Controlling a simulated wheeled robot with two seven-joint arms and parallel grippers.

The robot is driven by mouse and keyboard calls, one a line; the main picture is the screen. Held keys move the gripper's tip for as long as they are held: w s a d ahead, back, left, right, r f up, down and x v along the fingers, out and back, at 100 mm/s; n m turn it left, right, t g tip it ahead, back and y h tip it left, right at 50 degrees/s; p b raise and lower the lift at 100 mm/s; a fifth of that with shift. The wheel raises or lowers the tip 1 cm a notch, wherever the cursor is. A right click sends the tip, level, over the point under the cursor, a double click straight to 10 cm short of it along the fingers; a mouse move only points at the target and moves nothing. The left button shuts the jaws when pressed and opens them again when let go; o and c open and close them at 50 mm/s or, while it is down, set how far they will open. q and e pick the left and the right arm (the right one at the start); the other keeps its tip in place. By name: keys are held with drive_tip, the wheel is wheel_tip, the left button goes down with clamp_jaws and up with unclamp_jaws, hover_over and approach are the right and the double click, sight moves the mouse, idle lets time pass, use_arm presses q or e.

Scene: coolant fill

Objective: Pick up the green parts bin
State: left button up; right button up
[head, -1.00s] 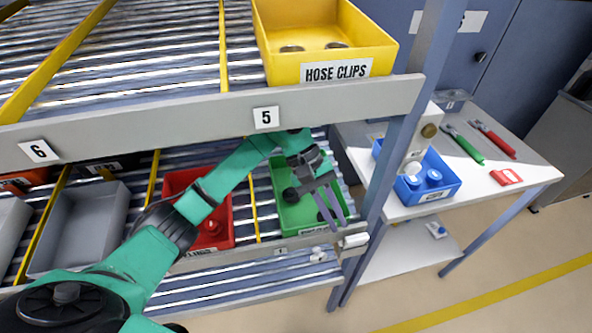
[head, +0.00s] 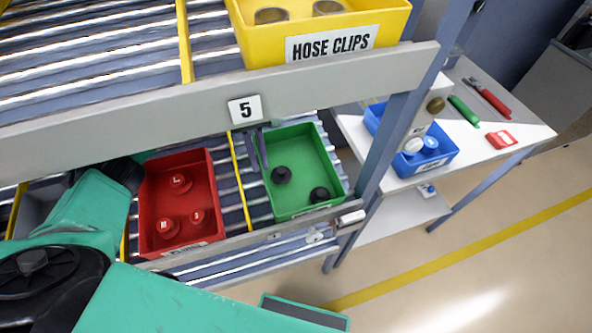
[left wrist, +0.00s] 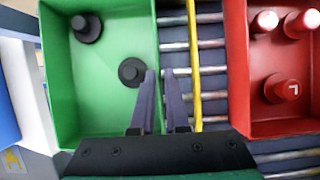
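The green parts bin (head: 302,152) sits on the lower rack level, under the beam marked 5, with black round parts inside. It also shows in the left wrist view (left wrist: 105,55). My left gripper (head: 262,160) is at the bin's left wall in the head view, its upper part hidden by the beam. In the left wrist view its two fingers (left wrist: 162,100) are apart, one on the bin's inner side and one outside, with the wall's line between them. A gap shows, so it does not look clamped. My right gripper is not in view.
A red bin (head: 150,205) with red parts stands to the left of the green one, past a yellow divider (head: 240,180). The shelf beam (head: 180,118) and a yellow hose clips bin (head: 255,48) are above. A rack post (head: 390,135) stands at the right.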

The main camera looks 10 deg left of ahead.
use_arm(q)
drive_tip(key=p+x, duration=0.2)
drive_tip(key=x, duration=0.2)
drive_tip(key=shift+s+d, duration=0.1)
drive_tip(key=shift+d, duration=0.05)
drive_tip(key=shift+s+f, duration=0.1)
drive_tip(key=shift+f, duration=0.1)
clamp_jaws()
drive_tip(key=shift+f, duration=0.1)
idle(1.1)
